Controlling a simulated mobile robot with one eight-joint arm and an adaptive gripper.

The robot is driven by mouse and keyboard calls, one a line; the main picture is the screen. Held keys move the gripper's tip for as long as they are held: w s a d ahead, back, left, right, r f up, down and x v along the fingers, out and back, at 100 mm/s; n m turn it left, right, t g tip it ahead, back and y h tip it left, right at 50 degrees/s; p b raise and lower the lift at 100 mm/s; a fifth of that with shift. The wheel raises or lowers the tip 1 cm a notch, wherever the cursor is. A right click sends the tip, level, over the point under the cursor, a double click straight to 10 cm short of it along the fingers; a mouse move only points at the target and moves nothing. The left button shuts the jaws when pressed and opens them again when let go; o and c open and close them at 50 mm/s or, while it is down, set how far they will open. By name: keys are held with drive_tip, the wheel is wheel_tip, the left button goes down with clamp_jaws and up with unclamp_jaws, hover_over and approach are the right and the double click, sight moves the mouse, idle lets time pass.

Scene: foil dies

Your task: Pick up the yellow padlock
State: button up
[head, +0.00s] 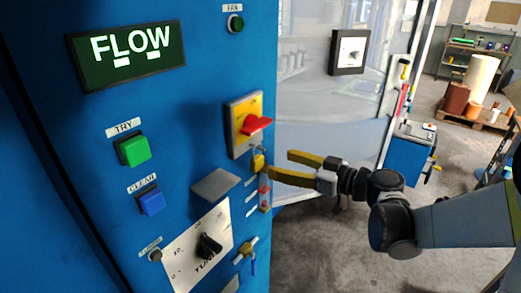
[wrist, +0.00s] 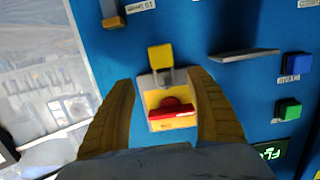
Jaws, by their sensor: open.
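The yellow padlock (head: 257,162) hangs from a grey hasp just below the yellow switch plate with the red handle (head: 256,124), on the blue cabinet. In the wrist view the padlock (wrist: 160,57) shows beyond and between my fingertips, with the red handle (wrist: 172,110) nearer the palm in the picture. My gripper (head: 281,164) has two yellow fingers, spread apart and empty. It is just right of the padlock in the head view. The fingers (wrist: 160,78) do not appear to touch the padlock; the exact depth gap is hard to tell.
A grey ledge (head: 215,185) sticks out left of the padlock. A small red item (head: 265,194) hangs below it, and a valve-like handle (head: 246,250) lower down. Green (head: 134,149) and blue (head: 151,201) buttons are further left.

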sight(260, 160)
drive_tip(key=x, duration=0.5)
drive_tip(key=b+x, duration=0.1)
drive_tip(key=x, duration=0.2)
drive_tip(key=shift+a+f, duration=0.35)
drive_tip(key=shift+c, duration=0.2)
drive_tip(key=c, duration=1.3)
